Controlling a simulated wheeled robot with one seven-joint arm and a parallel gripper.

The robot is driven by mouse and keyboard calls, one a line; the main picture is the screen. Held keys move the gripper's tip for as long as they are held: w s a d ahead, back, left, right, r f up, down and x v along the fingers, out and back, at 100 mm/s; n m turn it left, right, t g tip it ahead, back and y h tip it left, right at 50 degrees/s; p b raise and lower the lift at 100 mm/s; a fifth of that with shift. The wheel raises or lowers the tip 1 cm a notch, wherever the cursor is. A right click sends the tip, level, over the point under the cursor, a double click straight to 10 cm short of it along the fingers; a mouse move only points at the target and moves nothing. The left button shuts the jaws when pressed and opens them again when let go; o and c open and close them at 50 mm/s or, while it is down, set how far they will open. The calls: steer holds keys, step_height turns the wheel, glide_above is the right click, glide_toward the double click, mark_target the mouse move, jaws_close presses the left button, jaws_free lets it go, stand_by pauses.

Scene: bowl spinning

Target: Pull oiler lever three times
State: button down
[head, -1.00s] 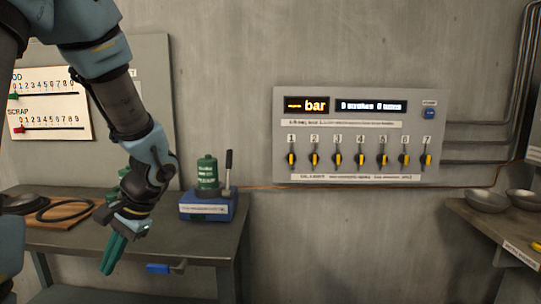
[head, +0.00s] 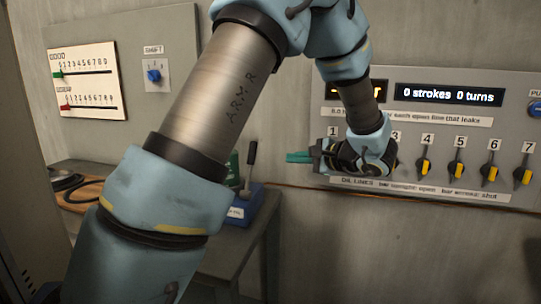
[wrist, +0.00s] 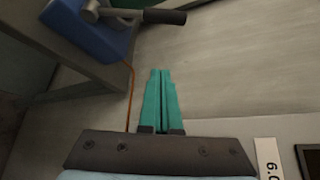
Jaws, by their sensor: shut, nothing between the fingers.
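The oiler is a blue box (head: 242,211) on the bench, with a green canister (head: 233,168) mostly hidden behind my arm. Its lever (head: 250,163) stands nearly upright with a dark handle. The wrist view shows the blue box (wrist: 88,28) at top left and the lever's black handle (wrist: 164,17) at the top. My gripper (head: 292,157) is shut and empty, its teal fingers pointing left, to the right of the lever and apart from it. The fingers also show in the wrist view (wrist: 160,78).
A grey wall panel (head: 455,120) with numbered yellow-and-black valves is behind my gripper, which hides some of them. Its display (head: 448,96) reads 0 strokes 0 turns. The oiler's bench (head: 232,262) is at lower left. A board with sliders (head: 88,79) hangs at left.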

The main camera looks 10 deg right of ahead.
mark_target(250, 169)
steer(key=w+a+f+p, duration=0.1)
steer(key=w+a+p, duration=0.4)
steer(key=a, duration=0.3)
steer(key=shift+w+p, duration=0.2)
steer(key=shift+p, duration=0.35)
steer(key=shift+b, duration=0.95)
